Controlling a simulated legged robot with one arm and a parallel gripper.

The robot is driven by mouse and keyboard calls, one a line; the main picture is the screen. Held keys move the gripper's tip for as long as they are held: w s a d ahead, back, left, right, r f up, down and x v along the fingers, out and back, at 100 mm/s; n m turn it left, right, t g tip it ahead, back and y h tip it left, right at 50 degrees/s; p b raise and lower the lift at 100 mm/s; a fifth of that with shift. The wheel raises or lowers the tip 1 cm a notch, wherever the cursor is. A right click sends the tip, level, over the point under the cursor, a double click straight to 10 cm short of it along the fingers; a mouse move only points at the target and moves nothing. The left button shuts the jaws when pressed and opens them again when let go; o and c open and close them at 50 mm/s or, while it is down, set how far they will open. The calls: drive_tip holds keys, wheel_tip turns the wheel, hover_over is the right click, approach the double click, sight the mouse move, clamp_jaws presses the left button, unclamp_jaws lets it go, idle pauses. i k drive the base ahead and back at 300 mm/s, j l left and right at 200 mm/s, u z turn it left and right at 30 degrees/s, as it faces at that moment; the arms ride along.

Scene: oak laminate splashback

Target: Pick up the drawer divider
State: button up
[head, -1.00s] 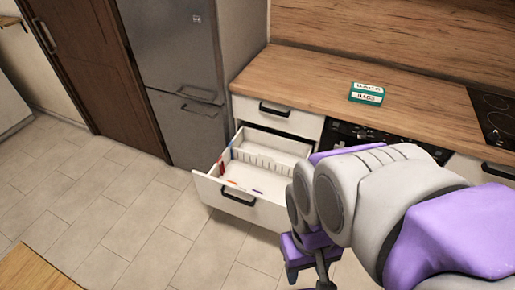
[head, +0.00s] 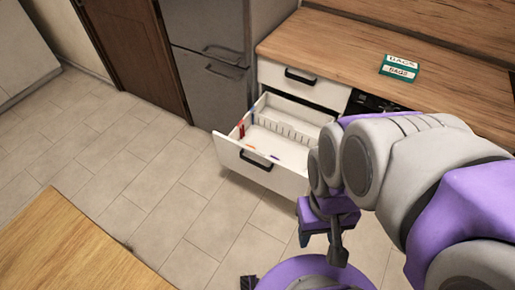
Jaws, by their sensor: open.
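The drawer divider (head: 285,127) looks like a white slotted strip standing across the inside of an open white drawer (head: 240,159). Its right end is close to my arm in the picture. My gripper (head: 322,247) hangs over the floor in front of the drawer and to its right, fingers pointing down. It is open and holds nothing. It is apart from the divider. My arm covers the area to the right of the drawer.
Small red and blue items (head: 241,130) lie in the drawer. A closed drawer (head: 300,82) is above it, under the wooden worktop (head: 330,45). A green box (head: 399,68) sits on the worktop. A wooden table (head: 70,250) fills the lower left. Tiled floor between is clear.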

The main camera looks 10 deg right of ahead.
sight(282, 128)
drive_tip(key=i+l+u, duration=0.35)
drive_tip(key=l, duration=0.25)
drive_tip(key=i+l+u, duration=0.2)
drive_tip(key=l, duration=0.15)
drive_tip(key=i+l+u, duration=0.15)
drive_tip(key=l, duration=0.2)
drive_tip(key=i+l+u, duration=0.2)
drive_tip(key=l, duration=0.15)
drive_tip(key=l+u, duration=0.15)
drive_tip(key=l, duration=0.25)
